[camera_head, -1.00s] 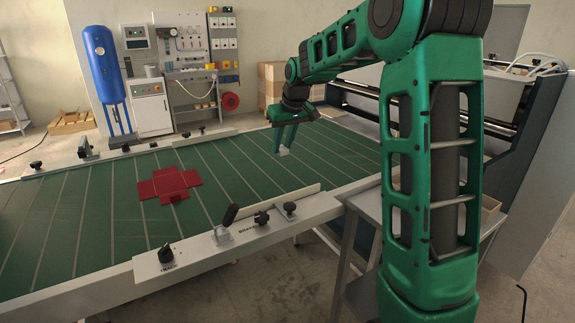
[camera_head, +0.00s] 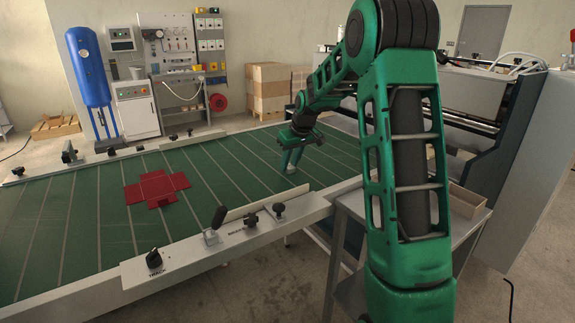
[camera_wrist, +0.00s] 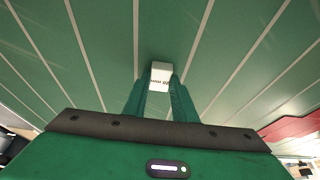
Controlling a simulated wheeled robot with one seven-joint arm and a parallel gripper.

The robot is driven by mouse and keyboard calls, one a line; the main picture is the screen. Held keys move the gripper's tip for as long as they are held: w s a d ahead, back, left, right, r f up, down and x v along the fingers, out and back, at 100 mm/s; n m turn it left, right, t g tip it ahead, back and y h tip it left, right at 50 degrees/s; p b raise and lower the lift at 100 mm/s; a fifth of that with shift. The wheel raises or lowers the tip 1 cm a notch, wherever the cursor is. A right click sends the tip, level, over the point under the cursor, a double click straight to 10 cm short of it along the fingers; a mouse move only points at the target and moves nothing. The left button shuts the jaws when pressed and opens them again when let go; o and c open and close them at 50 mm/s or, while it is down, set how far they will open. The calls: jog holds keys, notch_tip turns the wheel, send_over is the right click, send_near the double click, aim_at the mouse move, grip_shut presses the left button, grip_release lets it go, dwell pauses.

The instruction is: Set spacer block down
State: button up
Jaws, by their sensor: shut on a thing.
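The spacer block is a small white block (camera_wrist: 160,76) with dark print on it, seen in the wrist view between the tips of my gripper (camera_wrist: 160,88). My gripper is shut on it. In the head view my gripper (camera_head: 291,162) points down over the right part of the green belt table, and the block (camera_head: 291,169) shows as a small pale patch at its fingertips. The block is at or just above the green surface; I cannot tell whether it touches.
A red unfolded box blank (camera_head: 157,188) lies flat on the green belt table (camera_head: 75,215), left of my gripper. Knobs and a pale bar (camera_head: 268,205) line the near rail. A side table (camera_head: 345,207) holds an open tray (camera_head: 466,200). The belt around the block is clear.

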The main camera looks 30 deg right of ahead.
jog(key=o, duration=1.1)
jog(key=v, duration=1.1)
jog(key=s+a+f+m+g, duration=0.1)
jog(key=s+a+f+m, duration=0.1)
jog(key=s, duration=1.2)
jog(key=s+a+f+m+g, duration=0.2)
jog(key=s+a+f, duration=0.1)
jog(key=s, duration=1.1)
jog(key=s+a+f+m+g, duration=0.1)
jog(key=s+a+f+m, duration=0.1)
jog(key=s, duration=1.2)
jog(key=shift+s+a+f+m+g, duration=0.1)
jog(key=shift+a+f+m+g, duration=0.25)
jog(key=shift+a+f, duration=0.35)
jog(key=shift+d+f, duration=0.1)
jog(key=shift+d, duration=0.05)
